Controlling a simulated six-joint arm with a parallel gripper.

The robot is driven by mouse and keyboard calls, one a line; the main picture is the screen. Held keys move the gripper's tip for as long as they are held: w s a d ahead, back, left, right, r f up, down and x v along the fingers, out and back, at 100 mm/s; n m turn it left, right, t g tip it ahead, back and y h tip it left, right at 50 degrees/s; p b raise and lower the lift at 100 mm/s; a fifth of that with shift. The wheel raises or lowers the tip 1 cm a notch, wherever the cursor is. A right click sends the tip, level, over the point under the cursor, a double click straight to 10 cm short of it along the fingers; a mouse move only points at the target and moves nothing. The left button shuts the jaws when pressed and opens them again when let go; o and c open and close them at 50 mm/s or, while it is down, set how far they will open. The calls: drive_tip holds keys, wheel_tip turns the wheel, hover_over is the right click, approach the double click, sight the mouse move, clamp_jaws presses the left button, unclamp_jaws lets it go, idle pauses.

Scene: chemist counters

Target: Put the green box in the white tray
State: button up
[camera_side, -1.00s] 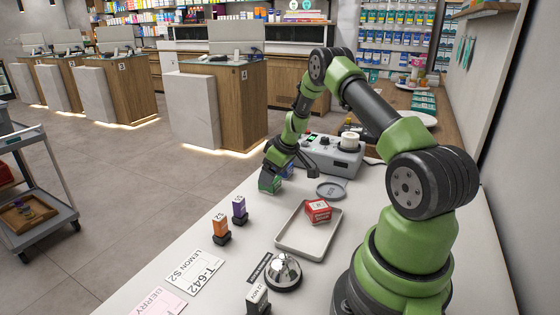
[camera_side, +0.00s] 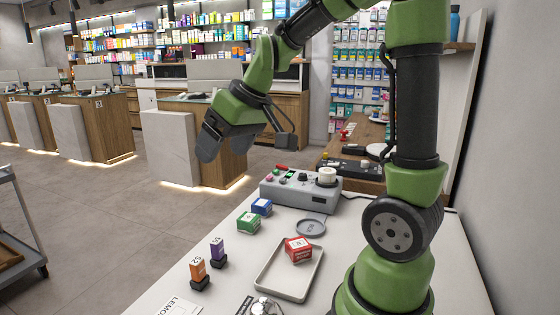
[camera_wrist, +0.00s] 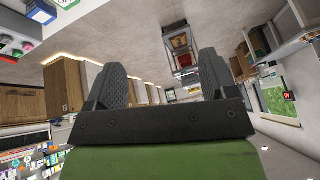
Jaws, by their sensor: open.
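The green box (camera_side: 248,223) stands on the white counter, in front of the blue box and left of the grey control box. A green box also shows at the top edge of the wrist view (camera_wrist: 67,4), partly cut off. The white tray (camera_side: 262,283) lies to its right and nearer, with a red box (camera_side: 298,249) inside it. My gripper (camera_side: 209,145) is raised well above the counter, apart from the green box. In the wrist view its two fingers (camera_wrist: 162,72) are spread with nothing between them.
The blue box (camera_side: 262,206) stands close behind the green one. A purple box (camera_side: 217,248) and an orange box (camera_side: 198,269) stand in dark holders at left. A grey control box (camera_side: 302,193) and a round grey dish (camera_side: 311,228) lie behind the tray. A bell (camera_side: 264,306) is in front.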

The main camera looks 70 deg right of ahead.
drive_tip(key=s+a+r, duration=0.3)
drive_tip(key=s+a, duration=0.3)
drive_tip(key=shift+s+m+t+y, duration=0.15)
drive_tip(key=shift+m+t+y, duration=0.15)
drive_tip(key=shift+o, duration=0.5)
drive_tip(key=s+a+m, duration=0.1)
drive_tip(key=s+a, duration=0.2)
drive_tip(key=s, duration=0.4)
drive_tip(key=shift+s+f+t+y, duration=0.3)
drive_tip(key=shift+w, duration=0.1)
